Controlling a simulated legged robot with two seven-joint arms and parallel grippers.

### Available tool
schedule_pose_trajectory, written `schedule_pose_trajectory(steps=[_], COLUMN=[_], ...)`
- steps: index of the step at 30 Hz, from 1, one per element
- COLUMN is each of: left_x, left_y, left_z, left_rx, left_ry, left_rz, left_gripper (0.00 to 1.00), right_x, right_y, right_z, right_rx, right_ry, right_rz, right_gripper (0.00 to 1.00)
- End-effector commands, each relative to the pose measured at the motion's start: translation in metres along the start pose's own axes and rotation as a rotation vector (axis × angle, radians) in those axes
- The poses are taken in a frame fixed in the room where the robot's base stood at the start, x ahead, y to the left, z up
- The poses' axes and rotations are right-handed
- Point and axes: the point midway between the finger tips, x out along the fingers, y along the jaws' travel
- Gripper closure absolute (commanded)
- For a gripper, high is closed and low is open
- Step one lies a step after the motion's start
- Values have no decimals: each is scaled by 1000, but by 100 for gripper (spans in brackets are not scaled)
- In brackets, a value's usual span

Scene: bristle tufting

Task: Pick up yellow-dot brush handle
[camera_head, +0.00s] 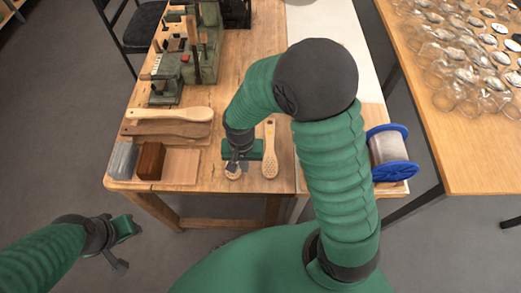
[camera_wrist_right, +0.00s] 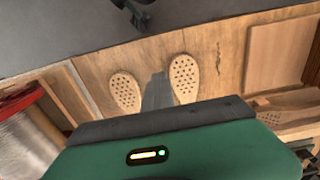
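Two pale wooden brush handles lie side by side near the table's front edge. The right one (camera_head: 270,157) shows in full in the head view, and its perforated head is at left in the wrist view (camera_wrist_right: 125,91). The other (camera_head: 233,174) is mostly hidden under my right gripper (camera_head: 236,166); its perforated head shows in the wrist view (camera_wrist_right: 184,78). My right gripper's dark fingers (camera_wrist_right: 158,90) point down between the two heads, and their gap is not clear. No yellow dot is visible on either. My left gripper (camera_head: 118,250) hangs off the table's front, empty.
At left on the table are a pale brush (camera_head: 170,114), a dark brush (camera_head: 165,130), a brown block (camera_head: 150,160) and a grey block (camera_head: 122,160). A blue-flanged spool (camera_head: 388,150) stands at right. A green machine (camera_head: 205,45) is at the back.

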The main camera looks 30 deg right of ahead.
Motion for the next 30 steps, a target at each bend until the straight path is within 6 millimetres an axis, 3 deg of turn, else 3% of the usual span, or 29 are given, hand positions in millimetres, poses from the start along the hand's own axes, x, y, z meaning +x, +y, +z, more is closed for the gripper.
schedule_pose_trajectory(steps=[6,17,30], left_x=[3,3,3], left_y=[0,0,0], left_z=[1,0,0], left_rx=[0,0,0], left_ry=[0,0,0], left_rz=[0,0,0], left_gripper=[64,64,64], right_x=[-4,-5,-5], right_y=[-24,-28,-28], right_z=[30,35,35], right_rx=[-1,2,2], right_ry=[1,1,1], right_rz=[-1,-1,-1], right_gripper=[100,100,43])
